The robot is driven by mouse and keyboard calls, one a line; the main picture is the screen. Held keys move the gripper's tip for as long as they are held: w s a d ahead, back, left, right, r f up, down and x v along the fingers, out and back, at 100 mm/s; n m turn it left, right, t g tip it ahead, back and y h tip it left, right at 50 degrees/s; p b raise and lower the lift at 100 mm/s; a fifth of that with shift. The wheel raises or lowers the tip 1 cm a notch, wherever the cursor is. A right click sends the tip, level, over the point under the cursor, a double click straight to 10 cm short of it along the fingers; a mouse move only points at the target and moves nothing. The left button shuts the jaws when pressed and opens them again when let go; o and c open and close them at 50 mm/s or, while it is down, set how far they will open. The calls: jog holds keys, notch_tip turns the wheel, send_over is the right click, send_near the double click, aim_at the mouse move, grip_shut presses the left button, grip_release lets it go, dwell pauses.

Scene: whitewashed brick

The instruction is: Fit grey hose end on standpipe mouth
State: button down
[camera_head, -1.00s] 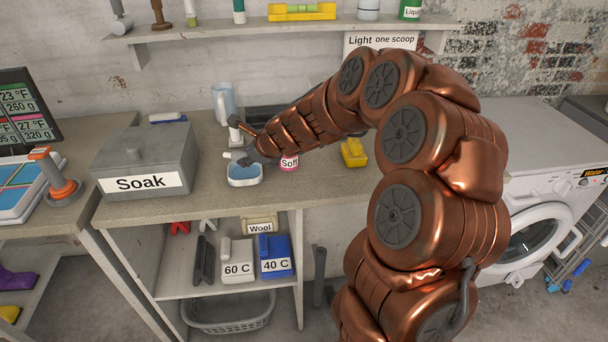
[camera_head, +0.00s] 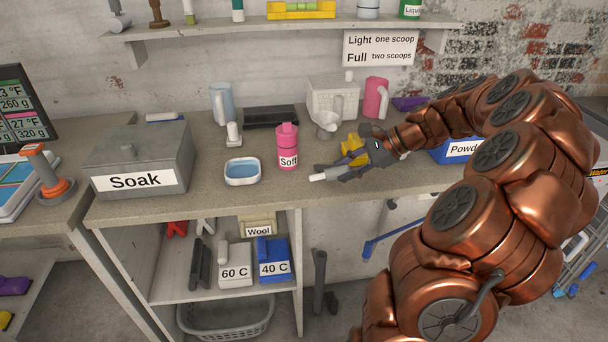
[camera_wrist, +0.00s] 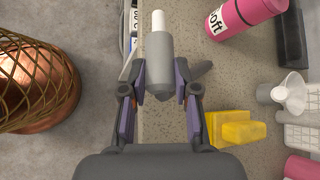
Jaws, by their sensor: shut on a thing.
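My gripper (camera_head: 346,174) is above the front part of the counter, right of the pink Soft bottle. It is shut on a grey cylindrical piece with a white tip (camera_wrist: 159,50), which points away from the wrist and shows as a pale tip in the head view (camera_head: 322,177). I cannot tell whether this is the grey hose end; no hose is seen running from it. A dark grey upright pipe (camera_head: 319,275) stands under the counter, perhaps the standpipe; its mouth is not clear.
The pink Soft bottle (camera_head: 288,148), blue-rimmed tray (camera_head: 242,171), yellow object (camera_head: 353,148), white funnel (camera_head: 327,122) and blue powder box (camera_head: 458,150) stand on the counter. The Soak box (camera_head: 140,155) is at left. The counter's front strip is clear.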

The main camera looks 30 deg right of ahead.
jog(key=s+d, duration=0.2)
jog(key=s, duration=0.3)
jog(key=shift+s+f+n+g+y, duration=0.15)
jog(key=shift+s+n+g+y, duration=0.15)
jog(key=shift+n, duration=0.1)
jog(key=shift+d, duration=0.1)
jog(key=w+p, duration=0.1)
jog(key=w, duration=0.4)
jog(key=w+a+f+p, duration=0.1)
jog(key=w, duration=1)
jog(key=shift+a+f+p, duration=0.25)
jog(key=shift+a+p, duration=0.1)
jog(key=shift+p, duration=0.05)
jog(key=shift+f, duration=0.35)
jog(key=shift+f+p, duration=0.65)
jog(key=shift+f, duration=0.6)
jog(key=shift+f, duration=0.2)
jog(key=c, duration=0.9)
grip_release()
jog(key=shift+o, duration=0.2)
jog(key=shift+f+b, duration=0.1)
jog(key=shift+b, duration=0.35)
